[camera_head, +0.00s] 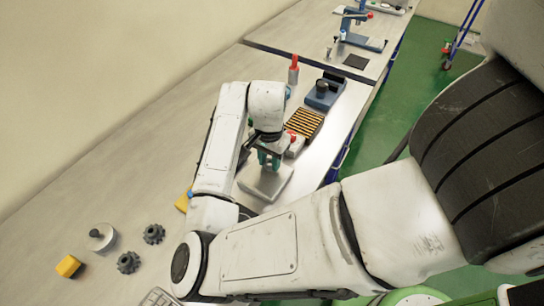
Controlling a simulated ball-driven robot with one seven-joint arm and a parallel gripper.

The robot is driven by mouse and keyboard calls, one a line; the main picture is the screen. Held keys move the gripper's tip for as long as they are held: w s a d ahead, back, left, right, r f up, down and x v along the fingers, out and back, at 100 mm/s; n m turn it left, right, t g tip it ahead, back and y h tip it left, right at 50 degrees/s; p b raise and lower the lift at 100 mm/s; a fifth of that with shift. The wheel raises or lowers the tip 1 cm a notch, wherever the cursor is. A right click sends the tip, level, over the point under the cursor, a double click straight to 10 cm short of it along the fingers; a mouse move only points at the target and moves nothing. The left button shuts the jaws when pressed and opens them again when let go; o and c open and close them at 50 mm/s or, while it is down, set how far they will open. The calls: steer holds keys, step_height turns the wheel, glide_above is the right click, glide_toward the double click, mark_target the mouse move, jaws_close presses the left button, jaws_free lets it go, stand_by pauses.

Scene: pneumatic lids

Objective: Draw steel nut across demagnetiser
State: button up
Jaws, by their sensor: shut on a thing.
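Directly below the fingertips is a low, flat-topped, light grey block (263,186), which looks like the demagnetiser. I cannot tell whether the held thing touches its top. My arm hides part of the bench to the left of the block.
Behind the block are a grey piece with a red knob (296,143), a black-and-yellow striped tray (305,123), a blue device (324,92) and a red-topped bottle (293,70). Dark gears (128,262) and a yellow block (68,266) lie front left. The bench's left side is mostly clear.

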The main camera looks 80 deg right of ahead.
steer(key=shift+w+a+b, duration=0.45)
steer(key=shift+a+b, duration=0.1)
steer(key=shift+a, duration=1.05)
steer(key=shift+w+a+b, duration=0.5)
steer(key=shift+a+b, duration=0.05)
steer(key=shift+a, duration=1)
steer(key=shift+w+a+b, duration=0.45)
steer(key=shift+a+b, duration=0.1)
steer(key=shift+a, duration=1.05)
steer(key=shift+w+a+r+p, duration=0.1)
steer(key=shift+a+r+p, duration=0.3)
steer(key=shift+r, duration=0.15)
steer(key=shift+w+a+r+p, duration=0.1)
steer(key=shift+a+r+p, duration=0.25)
steer(key=shift+r, duration=0.2)
steer(key=shift+r+p, duration=1.4)
steer(key=shift+r, duration=0.45)
